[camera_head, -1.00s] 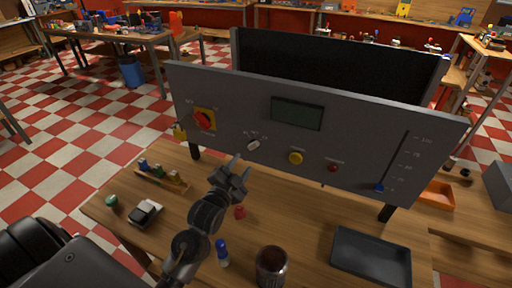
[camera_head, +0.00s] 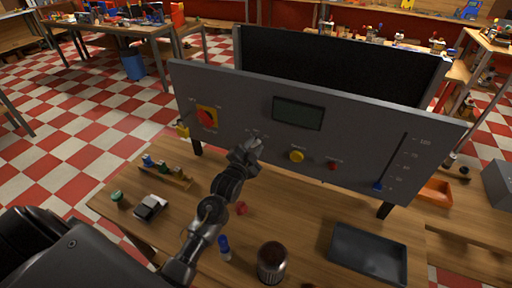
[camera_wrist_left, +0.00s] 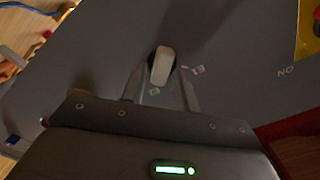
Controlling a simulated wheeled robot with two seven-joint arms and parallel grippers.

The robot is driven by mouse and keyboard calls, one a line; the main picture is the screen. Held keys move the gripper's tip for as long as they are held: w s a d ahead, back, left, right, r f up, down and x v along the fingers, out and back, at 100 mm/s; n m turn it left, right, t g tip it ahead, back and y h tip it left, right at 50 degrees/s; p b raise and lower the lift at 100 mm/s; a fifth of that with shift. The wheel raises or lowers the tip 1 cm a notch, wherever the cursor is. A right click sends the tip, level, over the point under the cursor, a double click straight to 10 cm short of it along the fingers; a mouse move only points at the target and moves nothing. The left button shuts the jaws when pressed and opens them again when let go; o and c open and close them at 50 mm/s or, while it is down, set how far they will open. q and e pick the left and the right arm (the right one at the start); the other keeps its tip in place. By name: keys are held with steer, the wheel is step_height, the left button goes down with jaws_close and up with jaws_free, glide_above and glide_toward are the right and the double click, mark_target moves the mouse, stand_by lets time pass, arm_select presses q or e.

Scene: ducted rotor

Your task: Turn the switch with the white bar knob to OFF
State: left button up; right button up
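In the head view my left gripper (camera_head: 251,146) is at the panel and covers the knob. In the left wrist view the fingers of my left gripper (camera_wrist_left: 163,88) are apart, one on each side of the knob's near end, with visible gaps. I cannot tell whether either fingertip touches the knob or panel. My right gripper is not in view.
The panel also carries a red rotary switch (camera_head: 207,117) on a yellow plate, a display (camera_head: 298,113), a yellow button (camera_head: 297,156), a red button (camera_head: 333,166) and a blue slider (camera_head: 377,186). A dark tray (camera_head: 345,272), jar (camera_head: 271,262) and small parts lie on the table.

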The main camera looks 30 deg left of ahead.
arm_select(q)
jaws_close()
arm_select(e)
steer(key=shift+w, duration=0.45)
arm_select(q)
steer(key=shift+n, duration=0.3)
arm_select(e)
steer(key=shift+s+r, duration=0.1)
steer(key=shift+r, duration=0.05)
arm_select(q)
steer(key=n, duration=0.1)
steer(key=n+p, duration=0.1)
steer(key=n, duration=0.1)
steer(key=shift+a+r+n, duration=0.15)
steer(key=shift+n, duration=0.15)
steer(key=shift+a+n+p, duration=0.15)
steer(key=shift+n+p, duration=0.55)
steer(key=shift+n, duration=1.6)
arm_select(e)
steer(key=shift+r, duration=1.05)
arm_select(q)
steer(key=shift+o, duration=1.4)
jaws_free()
